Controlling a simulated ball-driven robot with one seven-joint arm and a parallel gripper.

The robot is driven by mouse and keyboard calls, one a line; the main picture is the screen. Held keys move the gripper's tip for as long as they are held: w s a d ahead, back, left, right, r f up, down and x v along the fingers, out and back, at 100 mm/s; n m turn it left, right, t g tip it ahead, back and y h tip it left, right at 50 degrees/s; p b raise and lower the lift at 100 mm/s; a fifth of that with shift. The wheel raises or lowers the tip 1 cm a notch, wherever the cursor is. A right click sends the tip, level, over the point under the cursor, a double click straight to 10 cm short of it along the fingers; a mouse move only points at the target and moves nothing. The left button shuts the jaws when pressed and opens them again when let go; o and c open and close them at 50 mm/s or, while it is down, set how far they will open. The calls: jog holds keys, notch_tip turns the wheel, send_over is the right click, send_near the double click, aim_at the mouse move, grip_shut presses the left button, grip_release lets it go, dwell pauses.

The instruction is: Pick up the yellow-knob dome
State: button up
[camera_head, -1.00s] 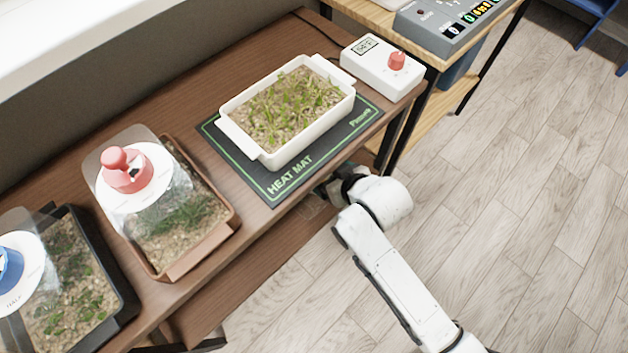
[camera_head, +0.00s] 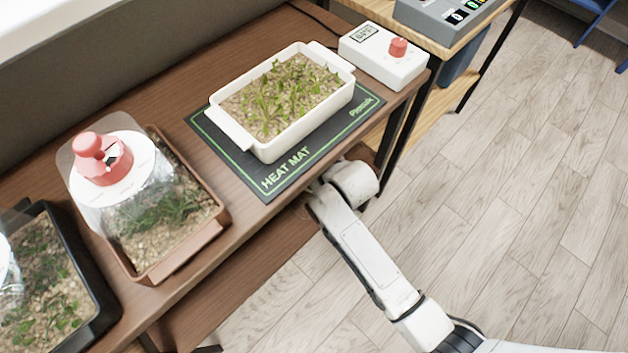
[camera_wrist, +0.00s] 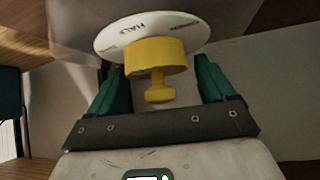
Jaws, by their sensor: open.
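The yellow-knob dome (camera_wrist: 155,58) shows in the wrist view, with a white lettered disc around its knob and a clear, hazy body behind the disc. My gripper (camera_wrist: 160,80) is open, with one teal finger on each side of the yellow knob. The knob lies between the fingers, and I cannot tell whether either finger touches it. In the head view the yellow-knob dome is not seen, and my arm's end passes out of sight under the front edge of the bench by the heat mat.
The wooden bench (camera_head: 160,92) carries a red-knob dome (camera_head: 103,160) over a brown tray (camera_head: 185,250), a black tray (camera_head: 95,290), a white seedling tray (camera_head: 238,132) on the heat mat (camera_head: 285,182), and a white control box (camera_head: 405,72). A lower shelf (camera_head: 240,270) runs below. The floor at right is clear.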

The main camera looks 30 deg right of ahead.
jog(key=shift+c, duration=0.4)
jog(key=c, duration=1.2)
jog(key=shift+c, duration=0.5)
jog(key=shift+r, duration=0.15)
